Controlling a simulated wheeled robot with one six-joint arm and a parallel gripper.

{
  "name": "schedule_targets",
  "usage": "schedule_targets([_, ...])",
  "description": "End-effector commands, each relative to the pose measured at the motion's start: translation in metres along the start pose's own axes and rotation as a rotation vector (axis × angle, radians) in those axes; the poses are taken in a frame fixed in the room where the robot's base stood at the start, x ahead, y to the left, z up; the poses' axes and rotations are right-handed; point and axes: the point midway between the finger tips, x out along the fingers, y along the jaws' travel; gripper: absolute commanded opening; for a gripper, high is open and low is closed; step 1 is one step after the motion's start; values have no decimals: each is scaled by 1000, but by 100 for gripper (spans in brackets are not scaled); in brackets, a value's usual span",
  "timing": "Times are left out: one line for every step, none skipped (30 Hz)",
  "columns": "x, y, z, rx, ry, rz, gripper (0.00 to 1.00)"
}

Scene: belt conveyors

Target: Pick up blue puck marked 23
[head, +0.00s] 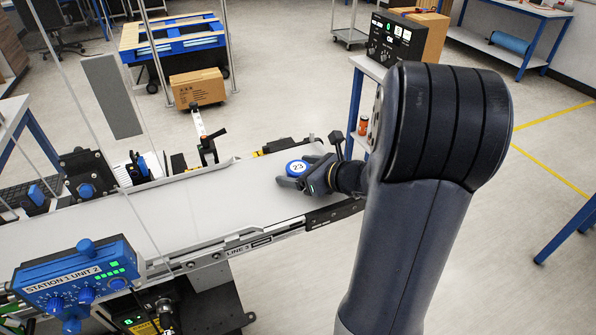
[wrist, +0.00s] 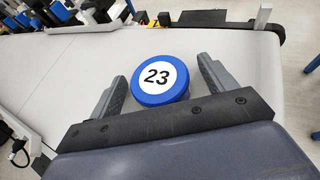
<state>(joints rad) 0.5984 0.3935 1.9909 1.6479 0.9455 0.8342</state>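The blue puck marked 23 (head: 297,168) lies on the light grey belt near its far right end in the head view. In the wrist view the puck (wrist: 160,79) shows its white label face up, between the two fingers and slightly beyond their middle. My gripper (head: 296,176) is low over the belt at the puck. In the wrist view my gripper (wrist: 163,84) is open, with a finger on each side of the puck.
The conveyor belt (head: 160,222) is otherwise clear. A blue control box (head: 80,282) stands at its near left edge, and a black sensor arm (head: 207,150) at its far edge. A cardboard box (head: 197,87) is on the floor behind. A bench with a black control unit (head: 391,40) stands beyond the belt.

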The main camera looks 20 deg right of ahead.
Motion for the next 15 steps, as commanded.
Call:
schedule_targets([0, 0, 0, 0, 0, 0, 76])
schedule_targets([0, 0, 0, 0, 0, 0, 74])
schedule_targets([0, 0, 0, 0, 0, 0, 70])
schedule_targets([0, 0, 0, 0, 0, 0, 68])
schedule_targets([0, 0, 0, 0, 0, 0, 65])
schedule_targets([0, 0, 0, 0, 0, 0, 62])
schedule_targets([0, 0, 0, 0, 0, 0, 60])
schedule_targets([0, 0, 0, 0, 0, 0, 57])
schedule_targets([0, 0, 0, 0, 0, 0, 54])
schedule_targets([0, 0, 0, 0, 0, 1, 51])
schedule_targets([0, 0, 0, 0, 0, 1, 49])
schedule_targets([0, 0, 0, 0, 0, 0, 46])
schedule_targets([0, 0, 0, 0, 0, 0, 43])
schedule_targets([0, 0, 0, 0, 0, 1, 41])
schedule_targets([0, 0, 0, 0, 0, 1, 38])
